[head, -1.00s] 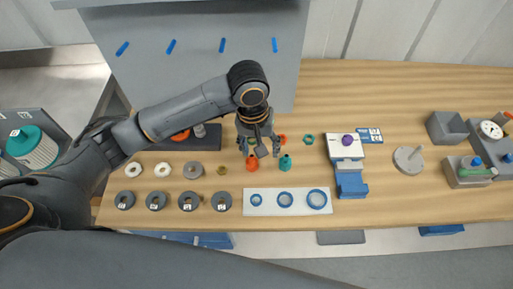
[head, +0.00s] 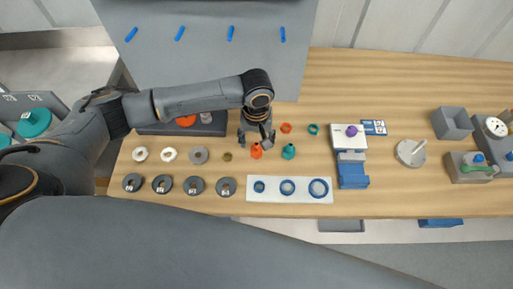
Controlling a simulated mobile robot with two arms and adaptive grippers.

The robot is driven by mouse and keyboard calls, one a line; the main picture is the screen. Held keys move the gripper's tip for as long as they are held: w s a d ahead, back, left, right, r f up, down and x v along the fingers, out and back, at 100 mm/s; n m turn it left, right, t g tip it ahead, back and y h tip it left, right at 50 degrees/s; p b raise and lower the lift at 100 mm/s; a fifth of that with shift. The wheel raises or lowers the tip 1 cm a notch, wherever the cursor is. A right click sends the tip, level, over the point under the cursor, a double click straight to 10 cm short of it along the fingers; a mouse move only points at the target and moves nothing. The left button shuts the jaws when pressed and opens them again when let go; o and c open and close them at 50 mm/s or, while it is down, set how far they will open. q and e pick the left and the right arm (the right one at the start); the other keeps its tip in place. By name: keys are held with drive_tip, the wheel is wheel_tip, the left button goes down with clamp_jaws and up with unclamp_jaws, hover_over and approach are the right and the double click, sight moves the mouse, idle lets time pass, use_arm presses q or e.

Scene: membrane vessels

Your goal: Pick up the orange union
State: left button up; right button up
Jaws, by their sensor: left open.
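The orange union (head: 256,152) stands on the wooden table, just in front of and between the fingertips of my left gripper. My left gripper (head: 257,143) points down with its fingers spread, one on each side of the union's upper part as seen from here. I cannot tell whether the fingers touch it or how high above the table they are. The gripper body hides part of the union's top. My right gripper is not in view.
A teal union (head: 288,152) stands close to the right. Orange (head: 286,128) and teal (head: 313,129) rings lie behind. A white board with blue rings (head: 304,197) lies in front. Grey numbered discs (head: 195,186) and a small brass piece (head: 227,156) are to the left.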

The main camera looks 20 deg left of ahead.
sight(257, 143)
use_arm(q)
wheel_tip(257, 143, down, 2)
drive_tip(key=shift+f+p, duration=0.25)
drive_tip(key=shift+p, duration=0.05)
drive_tip(key=shift+f, duration=0.55)
clamp_jaws()
drive_tip(key=shift+r, duration=0.1)
